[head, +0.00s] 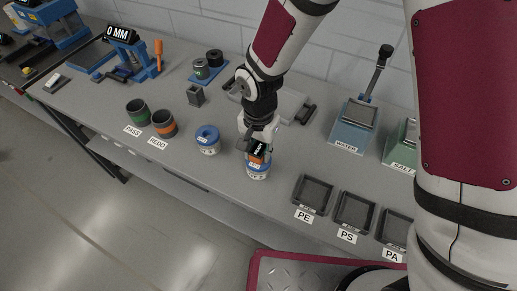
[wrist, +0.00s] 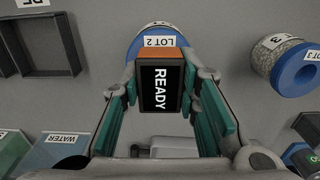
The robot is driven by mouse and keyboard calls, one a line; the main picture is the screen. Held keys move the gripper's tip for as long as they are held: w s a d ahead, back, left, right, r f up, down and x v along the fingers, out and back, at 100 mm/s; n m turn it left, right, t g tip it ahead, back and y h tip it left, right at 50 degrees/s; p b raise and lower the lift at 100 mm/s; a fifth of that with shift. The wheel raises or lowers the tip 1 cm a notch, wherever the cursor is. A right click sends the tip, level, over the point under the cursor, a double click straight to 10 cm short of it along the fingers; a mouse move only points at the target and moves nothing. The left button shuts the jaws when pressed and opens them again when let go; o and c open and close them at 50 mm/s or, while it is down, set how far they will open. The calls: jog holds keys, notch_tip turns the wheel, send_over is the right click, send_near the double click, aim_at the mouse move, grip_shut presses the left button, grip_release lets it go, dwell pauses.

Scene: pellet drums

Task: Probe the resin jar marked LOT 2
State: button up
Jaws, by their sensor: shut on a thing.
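The jar marked LOT 2 (wrist: 160,38) has a blue rim and a white label in the wrist view. In the head view this jar (head: 258,172) stands on the bench, directly below my gripper (head: 258,140). My gripper (wrist: 168,88) is shut on a dark handheld probe (wrist: 160,90) with an orange end and a screen reading READY. The probe's orange end overlaps the jar in the wrist view, hiding much of the jar's top. I cannot tell whether the probe touches the jar or its contents.
A blue-rimmed jar marked LOT 3 (wrist: 292,68) stands beside it, left in the head view (head: 207,140). Trays PE (head: 312,194), PS (head: 354,211) and PA (head: 391,230) lie right. PASS (head: 138,112) and REDO (head: 164,123) cups stand left. The WATER container (head: 350,132) is behind.

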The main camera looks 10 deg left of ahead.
jog(key=o, duration=1.2)
notch_tip(320, 180, up, 12)
jog(key=shift+d+r, duration=0.1)
jog(key=d+r+n+t+b, duration=0.1)
jog(key=d+r+t, duration=0.2)
jog(key=d+r, duration=0.9)
jog(key=s+d+r+n+t, duration=0.1)
jog(key=s+d, duration=0.2)
jog(key=d, duration=0.1)
jog(key=s+d+r+n, duration=0.1)
jog(key=s+d+r, duration=0.1)
jog(key=s+d, duration=0.1)
jog(key=s+d+r+t+b, duration=0.1)
jog(key=s+d, duration=0.3)
jog(key=d, duration=0.1)
jog(key=shift+d+r+n+t, duration=0.1)
jog(key=shift+r+n+t, duration=0.2)
jog(key=shift+r+n, duration=0.1)
